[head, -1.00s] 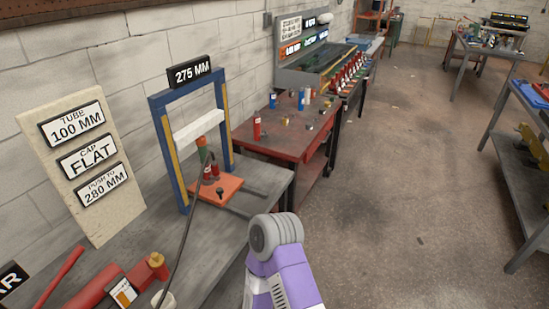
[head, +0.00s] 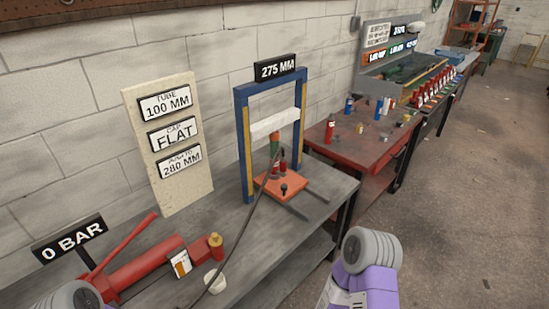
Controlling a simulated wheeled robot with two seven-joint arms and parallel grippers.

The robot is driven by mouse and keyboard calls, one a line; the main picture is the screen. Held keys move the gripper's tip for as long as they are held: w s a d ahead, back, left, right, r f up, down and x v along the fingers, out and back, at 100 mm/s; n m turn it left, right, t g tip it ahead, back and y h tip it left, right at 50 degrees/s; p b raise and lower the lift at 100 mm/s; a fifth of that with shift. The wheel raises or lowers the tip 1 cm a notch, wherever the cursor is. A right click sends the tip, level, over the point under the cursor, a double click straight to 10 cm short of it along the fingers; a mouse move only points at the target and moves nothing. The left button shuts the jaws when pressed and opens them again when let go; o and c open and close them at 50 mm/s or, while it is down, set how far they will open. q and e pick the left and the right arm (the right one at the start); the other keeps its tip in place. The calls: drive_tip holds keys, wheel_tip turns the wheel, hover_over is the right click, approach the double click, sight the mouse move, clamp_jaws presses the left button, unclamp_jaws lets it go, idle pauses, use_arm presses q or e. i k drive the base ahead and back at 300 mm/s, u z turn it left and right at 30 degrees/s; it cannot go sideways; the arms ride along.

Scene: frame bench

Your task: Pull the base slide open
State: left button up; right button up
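The base slide is an orange-red plate (head: 268,190) low in the blue and yellow press frame (head: 243,140). A small dark knob (head: 284,188) stands on its near part. Two grey rails (head: 318,193) stick out from under it toward the bench's front edge. A red cylinder with a green and orange top (head: 275,150) stands on the plate below a white crossbar (head: 274,123). A purple and grey part of my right arm shows at the bottom right, and a grey part of my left arm at the bottom left. Neither gripper's fingers show.
A red hand pump (head: 140,272) with a dark hose (head: 240,240) lies on the grey bench (head: 205,222). A "0 BAR" sign (head: 69,239) stands behind it. A white board (head: 186,185) leans on the wall. A red table (head: 352,152) stands beyond the frame. Floor at right is clear.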

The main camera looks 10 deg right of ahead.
sight(283, 189)
drive_tip(key=z, duration=1.9)
drive_tip(key=i, duration=2)
drive_tip(key=u, duration=3.35)
